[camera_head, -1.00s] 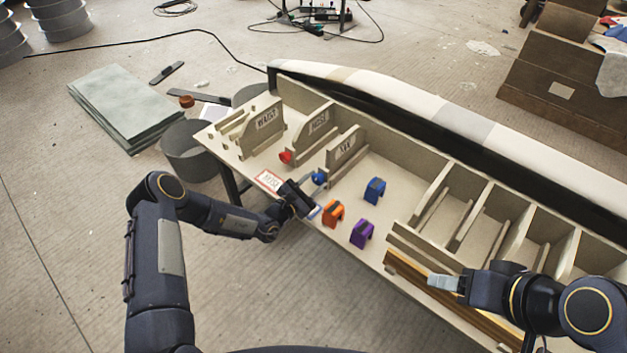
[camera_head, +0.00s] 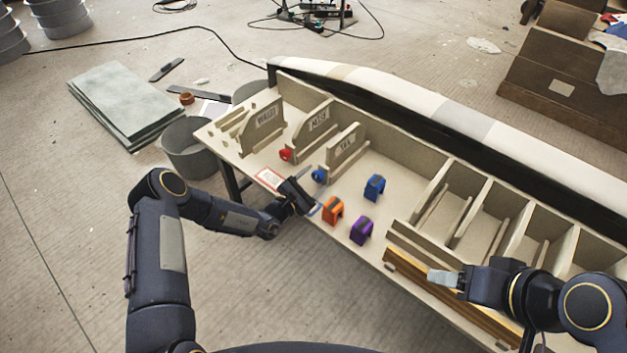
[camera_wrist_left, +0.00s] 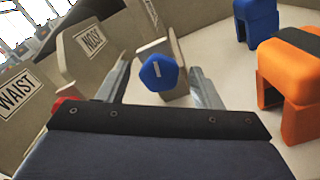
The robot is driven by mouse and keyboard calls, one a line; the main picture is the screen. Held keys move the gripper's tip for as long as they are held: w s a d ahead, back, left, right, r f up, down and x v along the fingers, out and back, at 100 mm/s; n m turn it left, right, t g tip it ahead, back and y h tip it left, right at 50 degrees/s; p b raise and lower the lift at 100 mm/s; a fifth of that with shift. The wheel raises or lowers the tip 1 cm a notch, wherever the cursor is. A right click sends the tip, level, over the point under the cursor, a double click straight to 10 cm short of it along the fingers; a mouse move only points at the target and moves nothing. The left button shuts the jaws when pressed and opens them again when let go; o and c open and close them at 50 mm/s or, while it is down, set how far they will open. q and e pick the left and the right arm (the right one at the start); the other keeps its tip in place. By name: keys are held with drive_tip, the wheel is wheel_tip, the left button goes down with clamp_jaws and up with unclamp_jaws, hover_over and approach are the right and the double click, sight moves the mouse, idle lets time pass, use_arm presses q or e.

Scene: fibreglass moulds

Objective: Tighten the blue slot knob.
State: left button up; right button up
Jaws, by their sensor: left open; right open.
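The blue slot knob (camera_head: 319,175) sits at the front end of the slot panel labelled with a short word that I cannot read surely (camera_head: 345,145). In the left wrist view the blue knob (camera_wrist_left: 158,73) shows a pale mark on its face. My left gripper (camera_head: 310,190) is open in front of the knob. In the left wrist view its two fingers (camera_wrist_left: 160,85) stand on either side of the knob, with visible gaps. My right gripper (camera_head: 430,277) is over the front right of the bench, away from the knob, open and empty.
A red knob (camera_head: 286,154) sits on the NOSE panel, left of the blue one. Orange (camera_head: 333,211), purple (camera_head: 361,231) and blue (camera_head: 375,188) blocks stand on the bench to the right. A red-bordered card (camera_head: 269,179) lies near the front edge.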

use_arm(q)
drive_tip(key=shift+p+v, duration=0.55)
drive_tip(key=shift+v, duration=3.35)
